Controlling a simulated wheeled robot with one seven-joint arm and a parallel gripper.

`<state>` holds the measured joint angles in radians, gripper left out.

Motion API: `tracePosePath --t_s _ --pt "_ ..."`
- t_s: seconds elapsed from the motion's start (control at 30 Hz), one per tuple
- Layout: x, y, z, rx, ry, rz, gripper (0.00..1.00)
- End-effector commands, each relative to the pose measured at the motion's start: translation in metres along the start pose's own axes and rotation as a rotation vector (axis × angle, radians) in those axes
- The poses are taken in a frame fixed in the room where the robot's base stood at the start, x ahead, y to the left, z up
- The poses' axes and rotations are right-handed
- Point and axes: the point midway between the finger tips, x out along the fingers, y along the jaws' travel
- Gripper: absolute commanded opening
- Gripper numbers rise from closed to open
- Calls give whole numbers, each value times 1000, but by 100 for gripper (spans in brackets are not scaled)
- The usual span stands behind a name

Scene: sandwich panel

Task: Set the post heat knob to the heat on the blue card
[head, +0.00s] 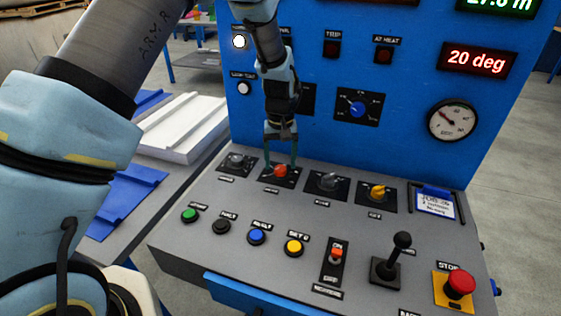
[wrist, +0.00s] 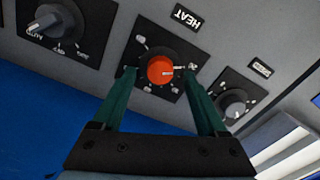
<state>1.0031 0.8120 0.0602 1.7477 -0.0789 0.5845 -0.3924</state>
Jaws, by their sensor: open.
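The red knob (head: 281,171) sits on a black plate on the sloped console, second from the left in the row of knobs. In the wrist view this red knob (wrist: 161,69) has a HEAT label beside it, and its white pointer line points right. My gripper (head: 281,160) is open, pointing down at it. In the wrist view the fingertips of my gripper (wrist: 160,74) stand on either side of the knob, with gaps to it. A card in a blue holder (head: 437,203) lies at the console's right end; its writing is too small to read.
Grey knobs (head: 237,161) (head: 328,181) flank the red one, and a yellow knob (head: 378,192) is farther right. In front are push buttons (head: 257,237), a black lever (head: 401,245) and a red stop button (head: 460,283). A display (head: 477,60) reads 20 deg.

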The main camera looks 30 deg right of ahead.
Motion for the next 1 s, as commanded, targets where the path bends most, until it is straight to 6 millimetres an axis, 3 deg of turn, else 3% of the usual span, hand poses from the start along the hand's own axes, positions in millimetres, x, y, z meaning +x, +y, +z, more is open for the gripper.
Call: tracePosePath --t_s 0.2,0.47,1.0 --pt "14 0 0 0 0 0 76" --pt "15 0 0 0 0 1 76" --pt "15 0 0 0 0 1 15"
